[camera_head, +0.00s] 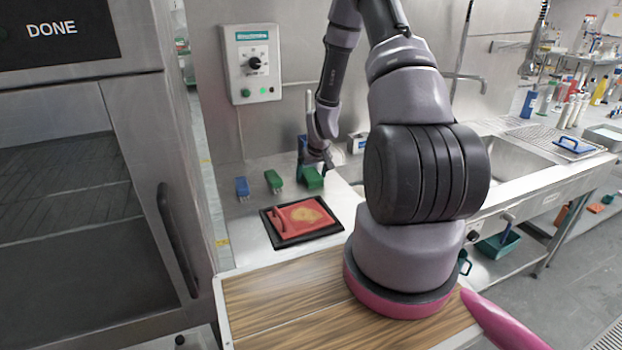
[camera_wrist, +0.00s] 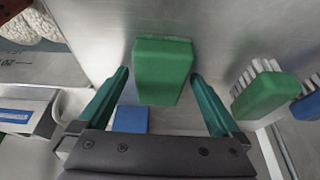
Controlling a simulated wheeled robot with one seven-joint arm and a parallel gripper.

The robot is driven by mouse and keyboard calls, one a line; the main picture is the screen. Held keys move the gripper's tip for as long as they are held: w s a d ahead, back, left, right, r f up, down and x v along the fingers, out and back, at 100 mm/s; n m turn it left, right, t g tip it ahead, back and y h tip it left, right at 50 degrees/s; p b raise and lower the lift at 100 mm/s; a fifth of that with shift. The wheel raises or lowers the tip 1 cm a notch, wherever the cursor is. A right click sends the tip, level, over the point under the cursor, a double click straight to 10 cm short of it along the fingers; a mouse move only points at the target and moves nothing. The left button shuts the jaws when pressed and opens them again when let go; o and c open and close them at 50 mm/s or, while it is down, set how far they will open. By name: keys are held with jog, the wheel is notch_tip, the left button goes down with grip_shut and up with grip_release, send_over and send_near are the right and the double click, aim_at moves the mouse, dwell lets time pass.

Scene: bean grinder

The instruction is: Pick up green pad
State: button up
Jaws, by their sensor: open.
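The green pad (camera_head: 312,179) lies on the steel counter near the back wall. In the wrist view the green pad (camera_wrist: 163,70) sits between the two fingertips, with a gap on each side. My gripper (camera_head: 317,162) is open and points down over the pad; its two teal fingers also show in the wrist view (camera_wrist: 159,76). Part of the pad is hidden by my gripper in the head view.
A green brush (camera_head: 273,181) and a blue brush (camera_head: 242,187) stand left of the pad. A blue block (camera_wrist: 131,119) lies near the left finger. A black-rimmed tray (camera_head: 271,232) with a red board is in front. The sink (camera_head: 518,160) is right.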

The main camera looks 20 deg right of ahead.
aim_at(312, 174)
jog(key=c, duration=1.3)
notch_tip(312, 174, up, 11)
jog(key=shift+f, duration=0.2)
